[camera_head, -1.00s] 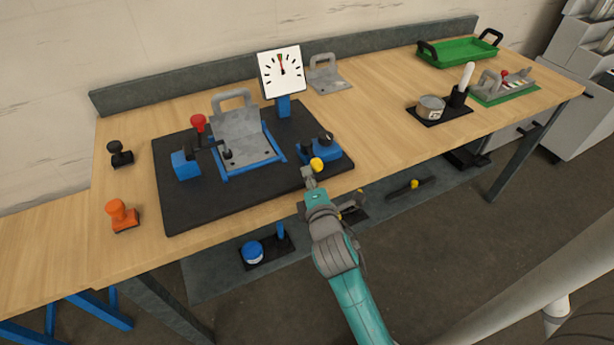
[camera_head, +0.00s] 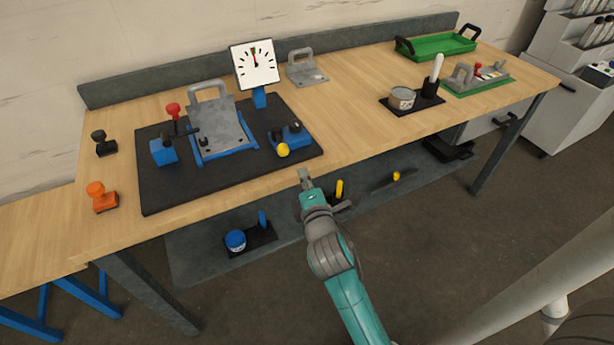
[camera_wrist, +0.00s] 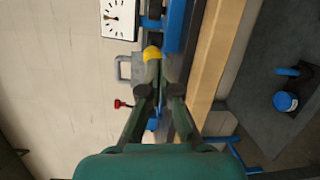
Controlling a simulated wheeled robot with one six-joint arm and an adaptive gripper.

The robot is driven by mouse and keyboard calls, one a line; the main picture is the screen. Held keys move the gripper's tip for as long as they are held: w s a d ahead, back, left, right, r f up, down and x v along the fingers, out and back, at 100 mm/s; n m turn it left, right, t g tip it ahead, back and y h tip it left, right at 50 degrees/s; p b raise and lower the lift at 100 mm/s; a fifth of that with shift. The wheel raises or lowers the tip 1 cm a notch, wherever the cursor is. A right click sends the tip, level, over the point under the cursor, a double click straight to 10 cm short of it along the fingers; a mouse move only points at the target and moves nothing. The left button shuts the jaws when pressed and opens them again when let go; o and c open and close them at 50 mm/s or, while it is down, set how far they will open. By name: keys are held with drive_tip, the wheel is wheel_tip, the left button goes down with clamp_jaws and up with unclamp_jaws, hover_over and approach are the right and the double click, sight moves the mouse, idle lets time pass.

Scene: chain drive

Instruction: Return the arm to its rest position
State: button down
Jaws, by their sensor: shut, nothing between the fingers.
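My gripper (camera_head: 305,177) is shut and empty in the head view, in front of the workbench's front edge, with my teal arm reaching up from the bottom. A yellow ball knob (camera_head: 283,150) sits on a blue block (camera_head: 290,136) at the right of the black mat; in the wrist view the knob (camera_wrist: 152,53) appears just beyond the fingertips. In the head view the gripper is clearly apart from the knob. A grey plate with a handle (camera_head: 215,125) stands in a blue frame on the mat.
Black (camera_head: 104,143) and orange (camera_head: 102,197) stamps are at left. A can (camera_head: 402,97) and a green tray (camera_head: 436,46) are at right. A lower shelf (camera_head: 205,265) holds a blue jar (camera_head: 235,240).

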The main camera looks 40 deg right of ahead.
idle(0.4)
drive_tip(key=s+a+f+m+y, duration=0.3)
drive_tip(key=s+a+f, duration=0.25)
drive_tip(key=s, duration=0.35)
drive_tip(key=s+a+f+m+y, duration=0.2)
drive_tip(key=s+a+f, duration=0.2)
drive_tip(key=s+a, duration=0.35)
drive_tip(key=s+a+r+m+y, duration=0.1)
drive_tip(key=s+m, duration=0.3)
drive_tip(key=s, duration=0.6)
drive_tip(key=s+a+r+m+y, duration=0.1)
drive_tip(key=s+m, duration=0.4)
drive_tip(key=s, duration=0.5)
drive_tip(key=a+y, duration=0.1)
drive_tip(key=a, duration=0.1)
drive_tip(key=shift+s+a+r, duration=0.2)
drive_tip(key=shift+a+r, duration=0.15)
drive_tip(key=shift+r, duration=0.05)
